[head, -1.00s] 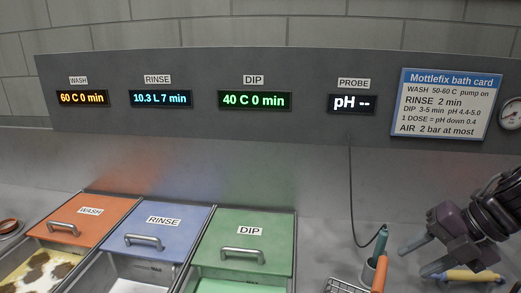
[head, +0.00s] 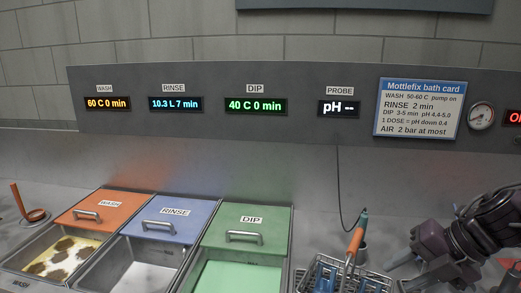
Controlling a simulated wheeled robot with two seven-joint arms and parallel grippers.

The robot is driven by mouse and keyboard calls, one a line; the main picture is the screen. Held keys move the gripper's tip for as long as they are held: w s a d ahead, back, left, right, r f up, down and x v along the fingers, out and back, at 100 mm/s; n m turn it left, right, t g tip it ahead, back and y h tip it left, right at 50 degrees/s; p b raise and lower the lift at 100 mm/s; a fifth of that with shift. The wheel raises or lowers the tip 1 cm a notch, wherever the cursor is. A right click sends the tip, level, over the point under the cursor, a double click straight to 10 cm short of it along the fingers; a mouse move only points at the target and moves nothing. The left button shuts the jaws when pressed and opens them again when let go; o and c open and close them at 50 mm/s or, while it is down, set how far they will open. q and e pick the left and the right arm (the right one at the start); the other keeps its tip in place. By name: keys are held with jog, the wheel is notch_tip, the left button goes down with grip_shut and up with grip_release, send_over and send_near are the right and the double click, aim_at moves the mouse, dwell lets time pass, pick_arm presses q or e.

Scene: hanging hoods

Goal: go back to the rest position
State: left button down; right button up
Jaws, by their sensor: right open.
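My right gripper (head: 398,274) is at the lower right, with its dark arm coming in from the right edge. Its jaws are open, and I see nothing between them. It is to the right of a wire basket (head: 338,284) and appears apart from it. My left gripper is not in view.
Three baths stand in a row with orange WASH (head: 95,212), blue RINSE (head: 166,222) and green DIP (head: 244,228) lids. The basket holds blue items, with an orange handle (head: 355,240) above it. A panel (head: 215,125) carries displays, a bath card (head: 420,108) and a gauge (head: 481,116).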

jog(key=w+a+f+m+t, duration=0.2)
jog(key=a+f+m, duration=0.1)
jog(key=a, duration=0.4)
jog(key=w+a+f+m+t+y, duration=0.1)
jog(key=a+f+m+t, duration=0.15)
jog(key=a, duration=0.55)
jog(key=w+a+f+m+t, duration=0.2)
jog(key=a+f+m, duration=0.2)
jog(key=a, duration=0.3)
jog(key=s+d+f+m+g+h, duration=0.3)
jog(key=s+d+f+m+g, duration=0.15)
jog(key=s+f+m, duration=0.35)
jog(key=s+d+f+m+g+h, duration=0.3)
jog(key=s+d+f+m, duration=0.3)
jog(key=s+m, duration=0.35)
notch_tip(320, 180, down, 32)
jog(key=s+r+g, duration=0.1)
jog(key=s, duration=0.1)
jog(key=s+d+f, duration=0.2)
jog(key=s+f, duration=0.6)
jog(key=s, duration=0.1)
jog(key=s+d+f+g, duration=0.1)
jog(key=s+d+f, duration=0.1)
jog(key=s+f, duration=0.7)
jog(key=shift+s+f+h, duration=0.2)
jog(key=shift+s+h, duration=0.1)
jog(key=shift+s, duration=0.35)
